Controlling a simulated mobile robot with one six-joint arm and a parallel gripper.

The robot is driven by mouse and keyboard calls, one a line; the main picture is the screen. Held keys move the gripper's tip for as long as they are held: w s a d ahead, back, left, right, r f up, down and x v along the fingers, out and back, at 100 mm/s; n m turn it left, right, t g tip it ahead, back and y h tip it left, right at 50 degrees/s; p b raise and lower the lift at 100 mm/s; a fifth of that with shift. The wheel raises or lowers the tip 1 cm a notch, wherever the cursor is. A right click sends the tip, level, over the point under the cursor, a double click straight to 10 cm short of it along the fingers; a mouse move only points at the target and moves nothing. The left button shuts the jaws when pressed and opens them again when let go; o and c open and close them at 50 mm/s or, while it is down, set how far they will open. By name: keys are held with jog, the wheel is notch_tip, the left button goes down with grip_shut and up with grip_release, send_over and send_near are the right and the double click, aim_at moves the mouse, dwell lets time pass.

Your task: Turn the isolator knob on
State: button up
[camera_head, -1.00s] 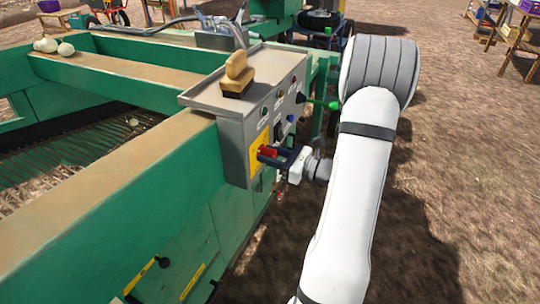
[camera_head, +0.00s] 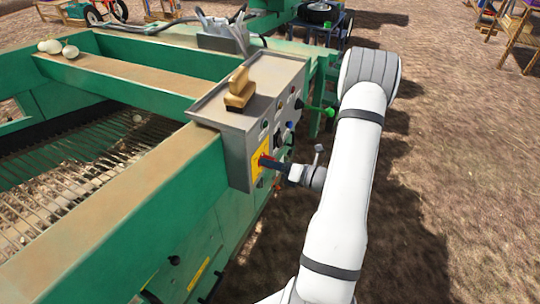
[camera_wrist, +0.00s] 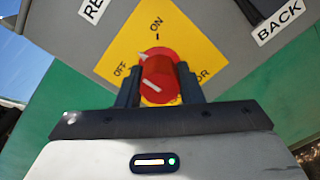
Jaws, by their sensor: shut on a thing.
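The red isolator knob (camera_wrist: 159,75) sits on a yellow plate (camera_wrist: 195,45) marked ON at the top and OFF at the left in the wrist view. A white arrow mark on the knob's base points up-left, between OFF and ON. My gripper (camera_wrist: 158,88) is shut on the knob, with one dark finger on each side of it. In the head view my gripper (camera_head: 272,163) reaches the front of the grey control box (camera_head: 238,145) from the right. Only a little of the red knob (camera_head: 263,160) shows there, and its lower part is hidden in the wrist view.
A brown-handled brush (camera_head: 240,88) rests on top of the control box. A green-tipped lever (camera_head: 328,112) and several small buttons are on the box's front, above my gripper. Green machine beams (camera_head: 110,215) lie left; bare ground is open to the right.

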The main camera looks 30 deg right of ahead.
jog(key=m+p, duration=0.4)
jog(key=shift+r+m, duration=0.1)
jog(key=shift+m, duration=0.2)
jog(key=shift+f+m+p, duration=0.2)
jog(key=shift+m+p, duration=1.25)
jog(key=shift+m, duration=0.85)
jog(key=shift+s, duration=0.1)
jog(key=o, duration=1)
jog(key=shift+c, duration=0.2)
jog(key=b+v, duration=0.1)
jog(key=v, duration=0.6)
jog(key=shift+s+d+b, duration=0.3)
